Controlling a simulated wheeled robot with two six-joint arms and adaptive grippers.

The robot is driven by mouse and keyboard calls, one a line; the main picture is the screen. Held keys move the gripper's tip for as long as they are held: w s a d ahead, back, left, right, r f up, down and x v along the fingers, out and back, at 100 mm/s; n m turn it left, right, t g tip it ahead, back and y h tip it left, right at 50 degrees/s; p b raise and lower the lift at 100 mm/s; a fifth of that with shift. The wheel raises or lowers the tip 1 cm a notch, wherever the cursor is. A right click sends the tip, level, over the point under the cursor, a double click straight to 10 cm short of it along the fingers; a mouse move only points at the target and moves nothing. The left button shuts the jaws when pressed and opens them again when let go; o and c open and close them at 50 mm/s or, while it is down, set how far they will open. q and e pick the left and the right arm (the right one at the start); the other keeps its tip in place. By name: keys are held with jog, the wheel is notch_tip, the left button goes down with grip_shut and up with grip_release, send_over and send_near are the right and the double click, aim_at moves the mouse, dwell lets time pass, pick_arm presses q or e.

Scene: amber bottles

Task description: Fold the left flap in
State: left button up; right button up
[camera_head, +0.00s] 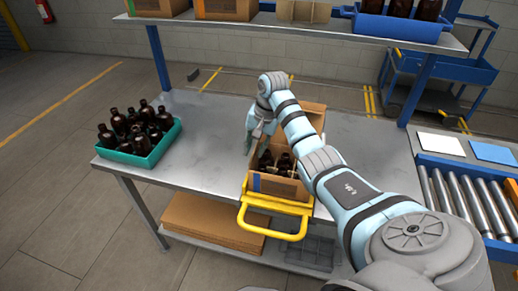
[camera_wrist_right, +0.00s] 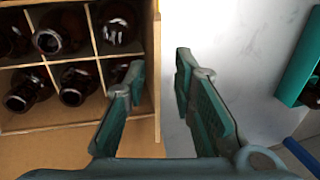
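An open cardboard box (camera_head: 285,188) stands near the table's front edge, with dark amber bottles (camera_head: 283,163) inside. In the right wrist view the bottles (camera_wrist_right: 75,85) sit in divider cells (camera_wrist_right: 95,55). My right arm reaches across the box, and my right gripper (camera_head: 256,132) is at the box's left side. In the wrist view its two teal fingers (camera_wrist_right: 158,65) are apart, with the box's side edge (camera_wrist_right: 150,80) between them and bare table beyond. I cannot make out the left flap clearly; the arm and gripper hide part of that side. My left gripper is out of view.
A teal crate (camera_head: 124,158) of bottles stands at the table's left. A yellow handle frame (camera_head: 272,205) juts out at the front edge. A shelf (camera_head: 290,30) with boxes is above the back. A roller conveyor (camera_head: 460,195) is at right. The tabletop (camera_head: 205,140) between crate and box is clear.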

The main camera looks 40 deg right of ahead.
jog(key=shift+s+r, duration=0.2)
grip_shut()
jog(key=t+y+b, duration=0.1)
jog(key=t+b, duration=0.1)
jog(key=b, duration=0.2)
jog(key=s+f+t+y+b, duration=0.1)
jog(key=b, duration=0.4)
jog(key=d+t+y+b, duration=0.1)
jog(key=t+b, duration=0.1)
jog(key=b, duration=0.3)
jog(key=shift+s+d+f+t+y, duration=0.1)
jog(key=shift+s+f+t+y, duration=0.2)
jog(key=shift+s+f+y, duration=0.1)
jog(key=shift+r+b, duration=0.25)
jog(key=shift+b, duration=0.35)
